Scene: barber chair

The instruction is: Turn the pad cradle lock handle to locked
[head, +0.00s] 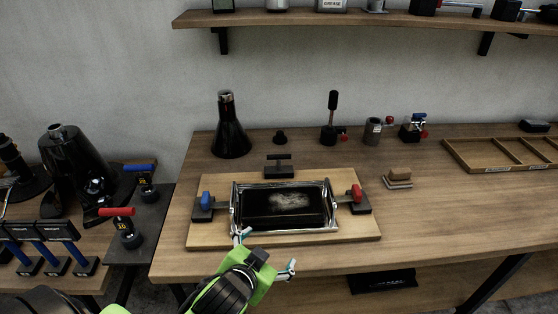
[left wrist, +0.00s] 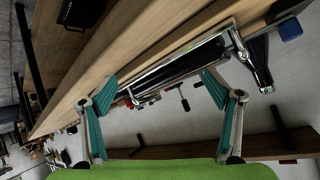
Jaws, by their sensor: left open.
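The pad cradle (head: 328,190) is a chrome frame around a worn black pad (head: 280,206), on a light wooden board (head: 335,240). A blue-topped handle (head: 206,199) stands at its left side and a red-topped one (head: 357,193) at its right. A black T-shaped handle (head: 279,165) stands behind it. I cannot tell which is the lock handle. My left gripper (head: 266,253) is open and empty at the board's front edge, before the cradle. In the left wrist view, the chrome frame (left wrist: 170,76) lies beyond the open fingers (left wrist: 160,84), and the blue handle (left wrist: 290,28) is at upper right.
A black cone (head: 230,130) and several small tools stand along the back of the workbench (head: 430,220). A divided wooden tray (head: 492,168) lies at right. A side table at left holds a red-handled part (head: 118,212). Bench right of the board is mostly clear.

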